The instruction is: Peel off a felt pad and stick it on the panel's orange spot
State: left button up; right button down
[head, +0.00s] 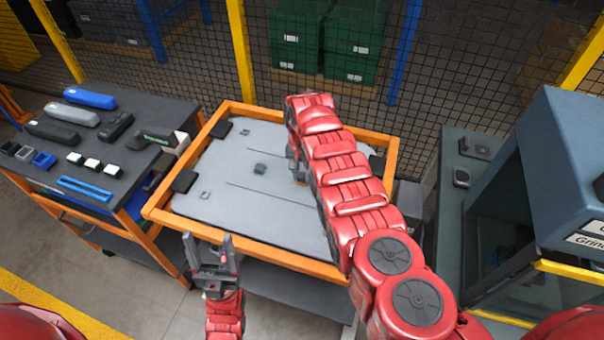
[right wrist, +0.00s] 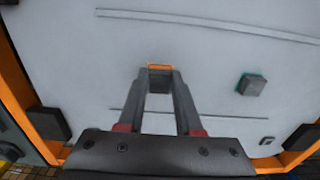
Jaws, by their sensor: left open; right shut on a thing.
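The grey panel (head: 225,185) lies in an orange frame, and fills most of the right wrist view (right wrist: 60,60). My right gripper (right wrist: 160,78) is shut on a small dark grey piece (right wrist: 160,84), which looks like a felt pad, mostly hidden between the fingertips. The orange spot (right wrist: 159,67) shows as a thin strip just beyond the fingertips; I cannot tell whether the pad touches it. In the head view my right arm mostly covers this place. My left gripper (head: 213,248) is open and empty at the frame's front edge.
A small dark block (head: 259,169) sits on the panel, with a green edge in the right wrist view (right wrist: 252,84). Dark corner pads (head: 183,181) line the frame. A bench (head: 150,180) with several tools stands left. A blue-grey machine (head: 560,150) stands right; mesh fencing is behind.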

jog(key=shift+f+b, duration=0.6)
jog(key=shift+f, duration=0.05)
dwell(1.1)
dwell(0.3)
jog(key=c, duration=0.5)
grip_release()
jog(key=shift+w+r, duration=0.1)
jog(key=shift+r, duration=0.5)
notch_tip(320, 180, up, 16)
jog(key=b, duration=0.4)
jog(key=shift+r, duration=0.15)
